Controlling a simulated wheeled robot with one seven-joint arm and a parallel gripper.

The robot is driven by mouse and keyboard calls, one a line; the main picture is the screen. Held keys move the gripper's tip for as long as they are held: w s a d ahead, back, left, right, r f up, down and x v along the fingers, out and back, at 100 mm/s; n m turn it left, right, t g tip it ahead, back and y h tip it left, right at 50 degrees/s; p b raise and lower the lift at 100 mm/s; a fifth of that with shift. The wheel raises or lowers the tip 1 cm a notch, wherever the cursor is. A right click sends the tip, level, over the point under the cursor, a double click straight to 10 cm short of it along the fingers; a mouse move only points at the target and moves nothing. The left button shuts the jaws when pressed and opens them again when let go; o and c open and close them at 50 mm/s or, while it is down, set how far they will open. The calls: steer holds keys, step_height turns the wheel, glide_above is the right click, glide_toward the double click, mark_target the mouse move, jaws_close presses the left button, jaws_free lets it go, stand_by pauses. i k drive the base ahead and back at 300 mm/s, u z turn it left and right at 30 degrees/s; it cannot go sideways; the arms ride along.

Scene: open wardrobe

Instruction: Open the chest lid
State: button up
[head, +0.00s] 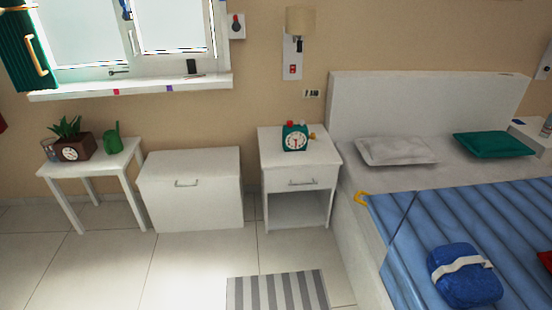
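The white chest (196,207) stands on the tiled floor against the wall, between a small white table and a white nightstand. Its lid (190,161) looks closed. A metal handle (187,183) shows on the upper part of its front. My gripper is not in the head view, so its state cannot be seen. Nothing visible lies on the lid.
The small table (123,157) at left holds a planter, a clock and a green watering can. The nightstand (328,157) at right carries a green clock. A bed (353,228) fills the right. A striped rug (275,292) lies in front; floor before the chest is clear.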

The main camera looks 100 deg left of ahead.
mark_target(216, 164)
steer(key=u, duration=3.95)
steer(key=i, duration=3.15)
steer(key=z, duration=0.4)
